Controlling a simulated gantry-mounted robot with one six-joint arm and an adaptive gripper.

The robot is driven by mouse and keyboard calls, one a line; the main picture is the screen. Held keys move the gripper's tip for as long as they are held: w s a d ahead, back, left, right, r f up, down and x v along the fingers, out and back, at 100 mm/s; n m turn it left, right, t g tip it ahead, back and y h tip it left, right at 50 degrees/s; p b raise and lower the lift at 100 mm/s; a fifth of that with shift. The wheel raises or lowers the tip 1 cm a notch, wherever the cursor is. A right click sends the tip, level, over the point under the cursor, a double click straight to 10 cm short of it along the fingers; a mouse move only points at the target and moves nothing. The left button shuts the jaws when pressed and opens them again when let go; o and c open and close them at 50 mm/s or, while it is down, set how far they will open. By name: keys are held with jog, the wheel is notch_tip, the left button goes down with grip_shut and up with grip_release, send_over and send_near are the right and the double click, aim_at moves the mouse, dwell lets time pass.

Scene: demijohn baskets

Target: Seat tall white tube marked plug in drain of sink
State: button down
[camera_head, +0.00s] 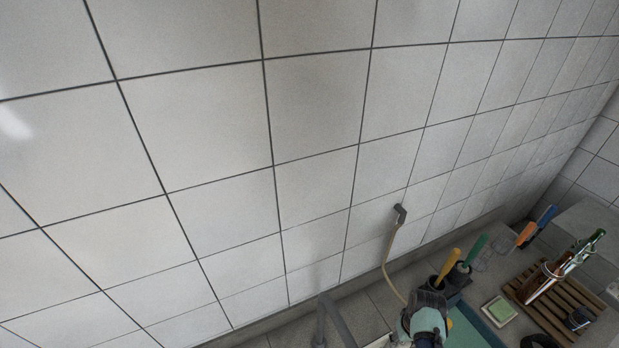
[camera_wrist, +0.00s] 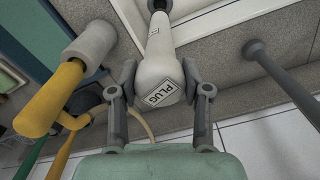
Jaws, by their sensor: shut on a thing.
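In the wrist view, my gripper (camera_wrist: 160,88) is shut on the white tube (camera_wrist: 160,58), with a finger on each side of its wide end. A label reading PLUG faces the camera. The tube's narrower end, with a grey tip, points toward the top of the picture, over a white edge that looks like the sink rim (camera_wrist: 215,22). The drain is not visible. In the head view, my gripper (camera_head: 427,302) is at the bottom edge, and I cannot make out the tube there.
A grey faucet-like pipe (camera_wrist: 275,65) stands to the right in the wrist view. A yellow-handled tool (camera_wrist: 48,100) is close on the left. In the head view, a wooden rack (camera_head: 530,305) with bottles, a soap dish (camera_head: 499,311) and several brushes stand to the right. A tiled wall lies behind.

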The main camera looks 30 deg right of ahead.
jog(key=shift+r, duration=0.6)
jog(key=shift+f, duration=0.1)
notch_tip(320, 180, down, 6)
jog(key=m+b, duration=0.3)
jog(key=b, duration=0.7)
jog(key=shift+f, duration=0.2)
jog(key=shift+f+m+b, duration=0.3)
jog(key=shift+m+b, duration=0.5)
jog(key=shift+b, duration=0.3)
jog(key=shift+r+p, duration=0.15)
jog(key=shift+p, duration=0.15)
